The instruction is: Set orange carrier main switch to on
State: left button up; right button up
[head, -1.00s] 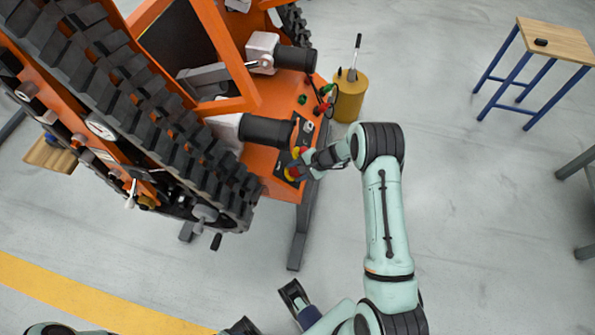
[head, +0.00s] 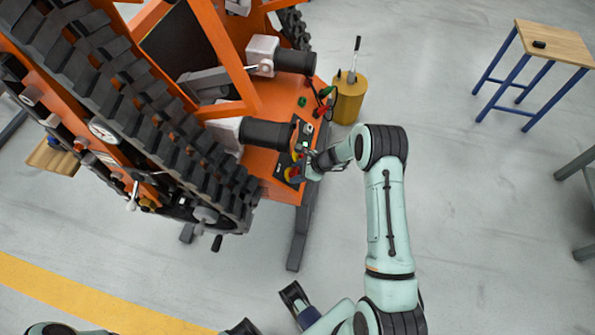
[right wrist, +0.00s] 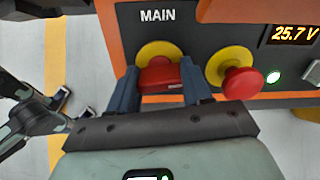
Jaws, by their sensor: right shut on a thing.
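The orange carrier (head: 283,188) stands at the left in the head view, with a control panel on its near right end. The main switch (right wrist: 158,76) is a red handle on a yellow round plate under the label MAIN in the right wrist view. The handle lies crosswise between my fingers. My right gripper (head: 303,171) is at this panel, its two fingers on either side of the red handle and shut on it. The fingers hide part of the yellow plate. My left gripper (head: 294,298) is low in the head view, away from the carrier, with its fingers apart.
Right of the switch is a red mushroom button (right wrist: 238,82) on a yellow plate, close to my finger. A lit green lamp (right wrist: 273,77) and a display (right wrist: 294,33) reading 25.7 V follow. A yellow drum (head: 348,100) and a wooden-topped table (head: 560,42) stand beyond.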

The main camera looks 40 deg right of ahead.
jog(key=shift+m, duration=0.6)
jog(key=o, duration=1.1)
jog(key=shift+c, duration=0.2)
jog(key=p+v, duration=0.1)
jog(key=v, duration=1.2)
jog(key=shift+r+p, duration=0.15)
jog(key=shift+p, duration=0.2)
jog(key=shift+s+d, duration=0.1)
